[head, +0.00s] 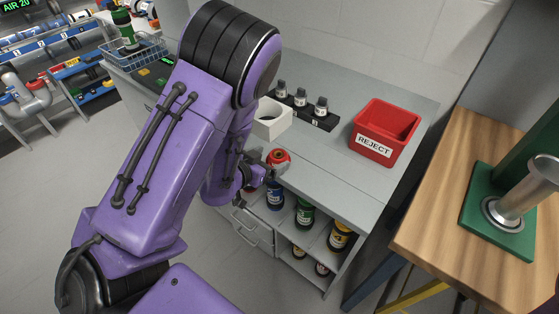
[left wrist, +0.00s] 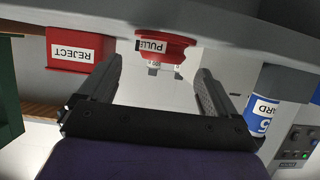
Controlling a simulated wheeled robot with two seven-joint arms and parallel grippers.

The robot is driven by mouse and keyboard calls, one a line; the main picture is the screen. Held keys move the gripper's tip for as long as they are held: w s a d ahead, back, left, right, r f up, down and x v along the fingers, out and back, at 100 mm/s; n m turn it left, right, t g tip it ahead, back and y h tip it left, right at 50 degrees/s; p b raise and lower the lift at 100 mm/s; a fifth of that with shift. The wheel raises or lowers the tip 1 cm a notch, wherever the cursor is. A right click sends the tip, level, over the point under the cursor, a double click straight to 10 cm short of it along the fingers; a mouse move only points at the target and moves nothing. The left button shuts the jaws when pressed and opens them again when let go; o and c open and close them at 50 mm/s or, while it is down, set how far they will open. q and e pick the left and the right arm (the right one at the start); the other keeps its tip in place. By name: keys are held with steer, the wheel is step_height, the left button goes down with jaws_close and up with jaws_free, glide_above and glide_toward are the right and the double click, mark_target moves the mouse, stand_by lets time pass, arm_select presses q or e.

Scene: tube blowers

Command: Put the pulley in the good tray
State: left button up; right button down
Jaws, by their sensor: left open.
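The pulley (head: 279,158) is a small red round part standing on the front of the grey counter. In the left wrist view the red pulley (left wrist: 168,48) shows a label reading "PULLE", partly cut off. My left gripper (head: 262,174) is beside it at the counter's front edge, partly hidden by my arm. In the left wrist view my left gripper (left wrist: 158,68) is open, with the pulley just beyond and between its fingertips, not clasped. A white open box (head: 271,118) stands behind the pulley; no label reading good shows on it. My right gripper is not in view.
A red REJECT bin (head: 384,132) stands at the counter's right. A black rack (head: 301,112) with several small fittings is behind. Cans such as a green one (head: 305,212) sit on shelves below. A wooden table (head: 434,215) is at right.

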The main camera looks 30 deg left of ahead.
mark_target(277, 156)
arm_select(q)
steer(key=p+x, duration=0.1)
steer(key=x, duration=0.4)
steer(key=shift+a+f, duration=0.1)
steer(key=shift+f, duration=0.15)
steer(key=shift+r, duration=0.1)
steer(key=c, duration=1.3)
steer(key=shift+p, duration=0.3)
